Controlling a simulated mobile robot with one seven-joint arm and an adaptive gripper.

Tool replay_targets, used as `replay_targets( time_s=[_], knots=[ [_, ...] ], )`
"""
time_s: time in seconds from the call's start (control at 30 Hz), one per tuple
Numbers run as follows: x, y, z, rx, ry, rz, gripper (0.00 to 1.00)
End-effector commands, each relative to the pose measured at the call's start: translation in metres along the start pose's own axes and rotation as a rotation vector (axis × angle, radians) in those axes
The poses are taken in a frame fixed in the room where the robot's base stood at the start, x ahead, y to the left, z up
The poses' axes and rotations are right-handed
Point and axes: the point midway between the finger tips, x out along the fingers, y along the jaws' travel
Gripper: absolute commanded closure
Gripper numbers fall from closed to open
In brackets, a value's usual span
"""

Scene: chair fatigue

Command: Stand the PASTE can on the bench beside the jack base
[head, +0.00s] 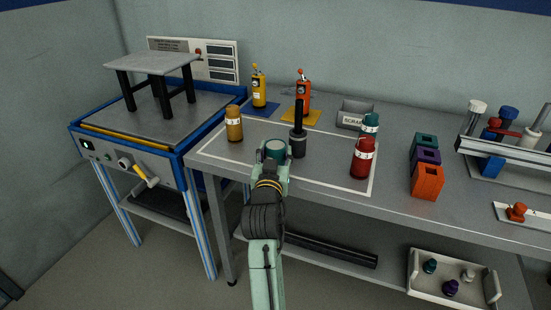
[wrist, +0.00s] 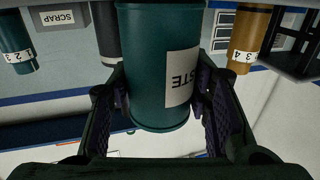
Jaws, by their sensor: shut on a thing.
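The PASTE can is a teal cylinder with a white label, of which "STE" shows in the wrist view (wrist: 158,65). In the head view its round top (head: 275,146) shows at the bench's front side. My gripper (wrist: 161,100) is shut on the can, with one finger on each side. The can looks upright; its height over the bench is hard to judge. A dark cylinder with an upright black rod (head: 298,143), possibly the jack base, stands on the bench just right of the can. My gripper hides part of the can in the head view.
A SCRAP tray (head: 350,121) is behind. Coloured blocks (head: 428,182) stand right. Bare bench lies between amber can and dark cylinder.

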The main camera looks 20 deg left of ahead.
Motion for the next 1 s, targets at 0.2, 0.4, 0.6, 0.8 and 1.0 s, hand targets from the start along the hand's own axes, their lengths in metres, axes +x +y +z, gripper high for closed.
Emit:
replay_targets(
  time_s=[0.2, 0.4, 0.6, 0.8, 1.0],
  knots=[
    [0.0, 0.0, -0.001, 0.0, 0.002, 0.0, 0.97],
    [0.0, 0.0, -0.01, 0.002, 0.004, 0.0, 0.97],
    [0.0, 0.0, -0.034, 0.002, 0.008, -0.001, 0.97],
    [-0.038, -0.011, -0.038, 0.0, 0.005, -0.004, 0.97],
    [-0.095, -0.027, -0.043, 0.002, 0.006, -0.006, 0.97]
  ],
)
